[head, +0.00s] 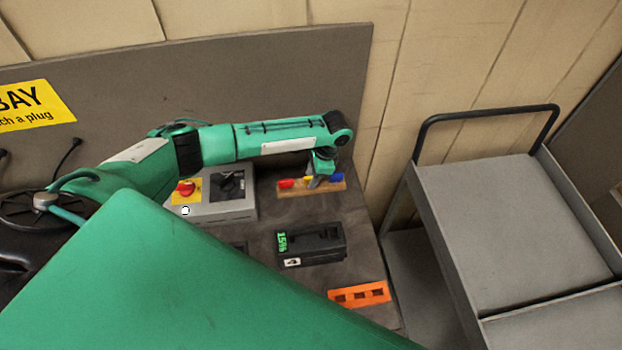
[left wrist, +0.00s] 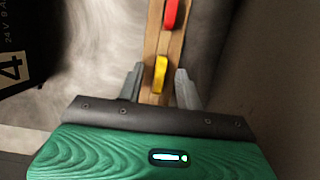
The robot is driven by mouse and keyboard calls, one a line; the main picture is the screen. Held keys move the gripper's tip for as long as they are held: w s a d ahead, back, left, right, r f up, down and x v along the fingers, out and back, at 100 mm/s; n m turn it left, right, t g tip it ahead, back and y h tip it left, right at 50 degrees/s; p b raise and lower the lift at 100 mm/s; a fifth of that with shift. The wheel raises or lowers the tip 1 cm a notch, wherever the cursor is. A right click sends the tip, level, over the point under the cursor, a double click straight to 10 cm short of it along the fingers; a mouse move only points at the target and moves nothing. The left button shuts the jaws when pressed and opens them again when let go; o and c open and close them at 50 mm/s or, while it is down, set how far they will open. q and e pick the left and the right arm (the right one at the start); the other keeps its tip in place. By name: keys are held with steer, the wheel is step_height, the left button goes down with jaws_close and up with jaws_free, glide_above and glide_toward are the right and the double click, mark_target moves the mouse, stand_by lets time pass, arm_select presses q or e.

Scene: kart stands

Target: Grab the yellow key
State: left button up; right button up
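The yellow key (left wrist: 160,74) stands in a wooden strip (left wrist: 152,45) in the left wrist view, between the two fingers of my left gripper (left wrist: 158,86). The fingers are open, with a gap on both sides of the key. In the head view my left gripper (head: 314,182) reaches down over the wooden strip (head: 325,188), and only a little of the yellow key (head: 308,179) shows beside it. My right gripper is not in view.
A red key (head: 286,183) and a blue key (head: 337,177) stand on the same strip. Nearby are a grey switch box (head: 238,209) with a red knob, a black battery (head: 322,242) and an orange slotted block (head: 360,294). A grey cart (head: 510,225) stands at right.

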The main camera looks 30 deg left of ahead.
arm_select(q)
jaws_close()
